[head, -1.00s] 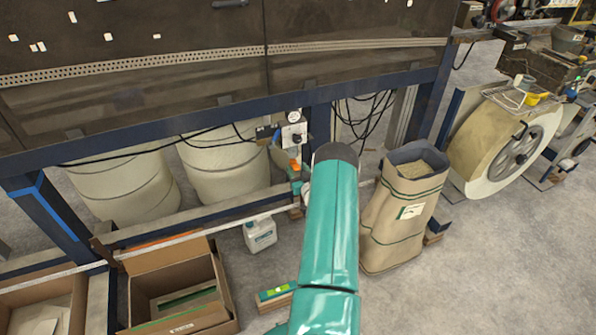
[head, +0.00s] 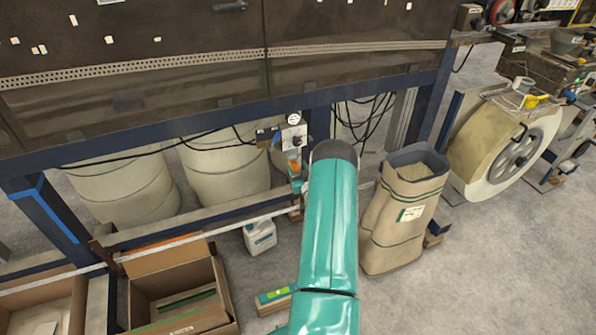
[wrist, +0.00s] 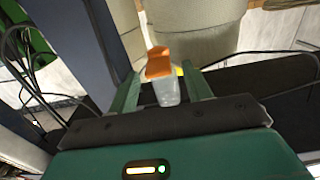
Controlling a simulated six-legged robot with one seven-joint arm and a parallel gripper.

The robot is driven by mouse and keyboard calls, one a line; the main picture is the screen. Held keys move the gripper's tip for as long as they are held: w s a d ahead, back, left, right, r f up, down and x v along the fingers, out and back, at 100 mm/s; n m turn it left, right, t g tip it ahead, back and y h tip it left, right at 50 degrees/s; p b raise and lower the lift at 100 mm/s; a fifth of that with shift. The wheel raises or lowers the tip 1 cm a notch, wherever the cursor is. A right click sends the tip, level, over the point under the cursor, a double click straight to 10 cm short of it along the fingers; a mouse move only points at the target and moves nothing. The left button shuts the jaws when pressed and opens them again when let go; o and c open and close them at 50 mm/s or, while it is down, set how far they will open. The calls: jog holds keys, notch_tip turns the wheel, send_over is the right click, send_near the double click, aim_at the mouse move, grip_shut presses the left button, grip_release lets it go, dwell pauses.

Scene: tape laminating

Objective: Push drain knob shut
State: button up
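An orange part (wrist: 160,62), which may be the drain knob, sits atop a pale grey body (wrist: 166,90) in the wrist view. My gripper (wrist: 161,86) has its two green fingers apart, one on each side of the pale body. Narrow gaps seem to show beside it, and I cannot tell whether either finger touches. In the head view, an orange part (head: 294,167) shows under a unit with a round white gauge (head: 295,118) on the blue frame.
Pale drums (head: 222,170) stand behind the frame, with black cables hanging nearby. A brown sack (head: 403,215) stands right of my arm. A white jug (head: 260,236) and an open cardboard box (head: 180,290) are on the left floor. Clear floor lies at lower right.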

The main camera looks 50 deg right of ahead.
jog(key=shift+f, duration=0.15)
jog(key=shift+s+a, duration=0.1)
jog(key=shift+s, duration=0.05)
jog(key=v, duration=1.3)
jog(key=shift+s, duration=0.2)
jog(key=shift+a, duration=0.1)
